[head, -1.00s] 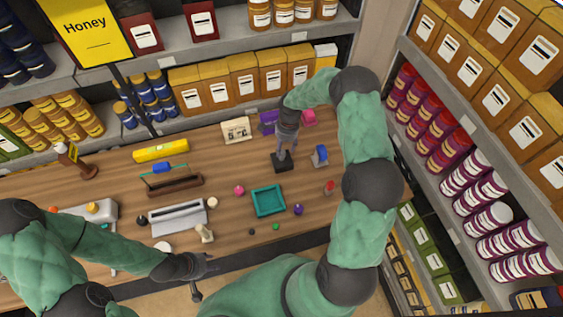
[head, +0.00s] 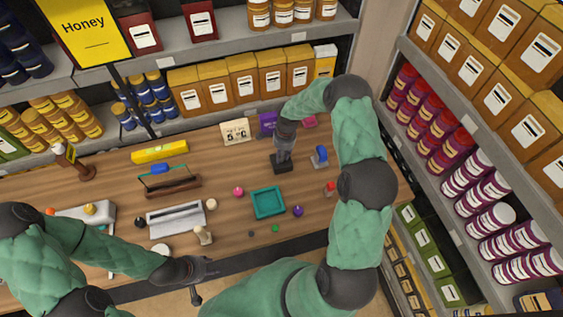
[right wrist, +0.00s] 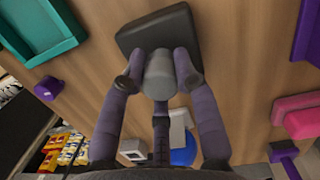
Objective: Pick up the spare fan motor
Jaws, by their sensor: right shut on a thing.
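A grey cylinder on a black square base, which looks like the spare fan motor (head: 282,167), is at the right-middle of the wooden table. My right gripper (head: 284,153) reaches it from above and is shut on its grey cylinder. The right wrist view shows the two fingers (right wrist: 160,70) on either side of the cylinder, with the black base (right wrist: 162,28) beyond. I cannot tell whether the base touches the table. My left gripper (head: 205,268) is empty near the table's front edge; its finger opening is unclear.
A teal tray (head: 268,203) lies in front of the motor. A blue-and-grey part (head: 320,157) stands close on its right, and a purple box (head: 268,119) behind it. Small coloured knobs, a brown rack (head: 172,188) and a calendar (head: 236,131) are around. Shelves border the back and right.

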